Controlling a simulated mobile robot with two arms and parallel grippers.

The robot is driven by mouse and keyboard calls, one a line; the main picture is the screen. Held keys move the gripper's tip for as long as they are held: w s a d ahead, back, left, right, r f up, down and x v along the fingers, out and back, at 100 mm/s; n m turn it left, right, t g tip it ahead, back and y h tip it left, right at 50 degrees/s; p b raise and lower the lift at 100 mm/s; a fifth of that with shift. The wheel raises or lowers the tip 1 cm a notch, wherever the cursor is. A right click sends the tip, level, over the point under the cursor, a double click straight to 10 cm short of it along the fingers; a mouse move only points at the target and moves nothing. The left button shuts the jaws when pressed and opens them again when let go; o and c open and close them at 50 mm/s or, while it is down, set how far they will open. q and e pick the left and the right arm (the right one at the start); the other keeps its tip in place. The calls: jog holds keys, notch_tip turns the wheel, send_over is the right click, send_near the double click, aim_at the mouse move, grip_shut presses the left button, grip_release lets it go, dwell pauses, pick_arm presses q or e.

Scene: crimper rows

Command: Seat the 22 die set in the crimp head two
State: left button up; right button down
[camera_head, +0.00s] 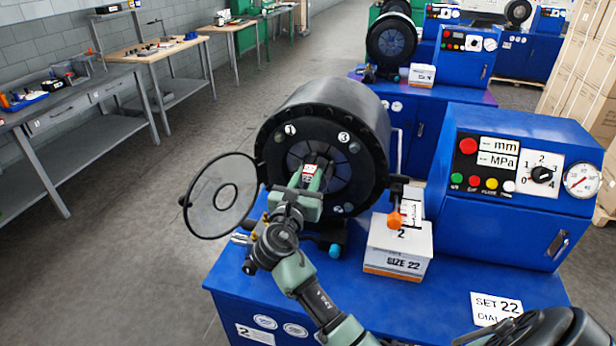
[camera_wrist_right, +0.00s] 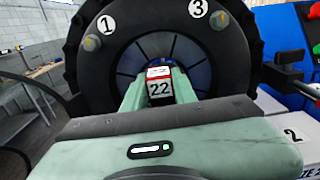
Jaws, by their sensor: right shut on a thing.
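The crimp head (camera_head: 340,120) is a big black drum on the blue machine, with a ring of dark die segments around its opening and marks 1 and 3 on its face. My right gripper (camera_head: 313,172) points into the opening. In the right wrist view its green fingers (camera_wrist_right: 160,92) are shut on a small die block (camera_wrist_right: 160,80) with a red and white label reading 22. The block is at the mouth of the opening; I cannot tell whether it touches the segments. My left gripper is not in view.
A round clear guard (camera_head: 222,196) stands swung open at the left. A white box marked 2 and SIZE 22 (camera_head: 398,250) sits on the blue bench, right of my arm. The control panel (camera_head: 500,165) stands further right. Workbenches (camera_head: 60,110) line the left wall.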

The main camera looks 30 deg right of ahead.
aim_at(315, 163)
jog(key=shift+r+p+x, duration=0.2)
jog(key=shift+x, duration=1.4)
jog(key=shift+r+p+x, duration=0.2)
jog(key=shift+x, duration=1.35)
jog(key=c, duration=1.1)
grip_release()
jog(key=shift+o, duration=0.3)
jog(key=shift+s+a, duration=0.15)
jog(key=shift+s, duration=0.05)
jog(key=shift+f, duration=0.55)
jog(key=shift+s+a, duration=0.1)
jog(key=shift+a, duration=0.1)
jog(key=v, duration=0.2)
jog(key=b+v, duration=0.1)
jog(key=v, duration=0.1)
jog(key=b+v, duration=0.1)
jog(key=v, duration=0.1)
jog(key=shift+s+a+r, duration=0.2)
jog(key=shift+s+r, duration=0.05)
jog(key=shift+r, duration=0.05)
jog(key=shift+s+a+r, duration=0.1)
jog(key=shift+s+a, duration=0.1)
jog(key=shift+a, duration=0.1)
